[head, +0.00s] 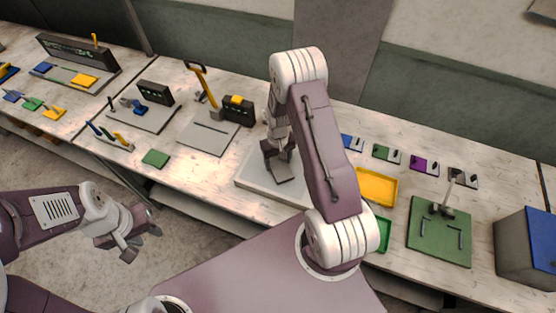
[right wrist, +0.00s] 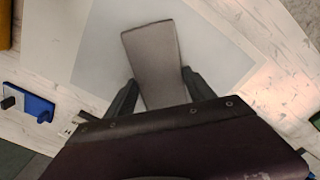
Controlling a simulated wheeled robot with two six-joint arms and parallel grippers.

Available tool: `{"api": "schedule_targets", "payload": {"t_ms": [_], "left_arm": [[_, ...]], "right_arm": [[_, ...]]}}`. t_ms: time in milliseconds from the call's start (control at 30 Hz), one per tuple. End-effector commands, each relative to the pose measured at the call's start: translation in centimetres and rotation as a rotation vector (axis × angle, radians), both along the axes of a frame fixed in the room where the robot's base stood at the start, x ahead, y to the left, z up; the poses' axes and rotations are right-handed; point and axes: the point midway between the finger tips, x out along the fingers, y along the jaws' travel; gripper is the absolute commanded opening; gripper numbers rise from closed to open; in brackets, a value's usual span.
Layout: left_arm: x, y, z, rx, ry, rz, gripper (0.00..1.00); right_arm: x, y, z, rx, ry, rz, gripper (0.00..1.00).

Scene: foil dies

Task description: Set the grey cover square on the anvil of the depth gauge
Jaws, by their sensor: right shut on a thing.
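My right gripper (head: 280,160) is shut on the grey cover (head: 284,173), a flat slab, above a pale board. In the right wrist view the cover (right wrist: 153,62) points away from between the two dark fingers, at a slight tilt in the picture. I cannot tell from these views whether it touches the board. My left gripper (head: 132,238) is open and empty, over the floor in front of the bench, away from the cover. I cannot tell for sure which device is the depth gauge, and I cannot make out its anvil.
The pale board (head: 248,180) lies under the right gripper. To its left are a grey plate (head: 195,138) with a black box (head: 240,110) and a green pad (head: 155,158). To the right are a yellow tray (head: 377,185), a green base (head: 430,252) with a post, and a blue-topped box (head: 512,258).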

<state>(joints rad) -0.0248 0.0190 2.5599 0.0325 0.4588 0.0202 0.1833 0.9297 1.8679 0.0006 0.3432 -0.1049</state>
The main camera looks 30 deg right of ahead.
Motion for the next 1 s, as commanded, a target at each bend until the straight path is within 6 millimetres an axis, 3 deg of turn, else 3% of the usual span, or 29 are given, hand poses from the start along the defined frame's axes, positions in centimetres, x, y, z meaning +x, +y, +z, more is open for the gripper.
{"api": "schedule_targets", "payload": {"t_ms": [167, 200, 267, 667, 767, 1000], "left_arm": [[0.0, 0.0, -0.4, 0.0, 0.0, 0.0, 0.36], [0.0, 0.0, -0.3, 0.0, 0.0, 0.0, 0.36], [0.0, 0.0, -0.3, 0.0, 0.0, 0.0, 0.36], [0.0, 0.0, -0.1, 0.0, 0.0, 0.0, 0.36], [0.0, 0.0, -0.7, 0.0, 0.0, 0.0, 0.36], [0.0, 0.0, -2.0, 0.0, 0.0, 0.0, 0.36]], "right_arm": [[0.0, 0.0, -0.5, 0.0, 0.001, 0.0, 0.14], [0.0, 0.0, -0.4, 0.0, 0.001, 0.0, 0.71], [0.0, 0.0, -0.3, 0.0, 0.001, 0.0, 0.85], [0.0, 0.0, 0.4, 0.0, -0.001, 0.0, 0.85], [0.1, 0.0, 1.9, 0.0, -0.004, 0.0, 0.85], [0.1, 0.0, 7.8, -0.001, -0.006, 0.0, 0.85]]}}
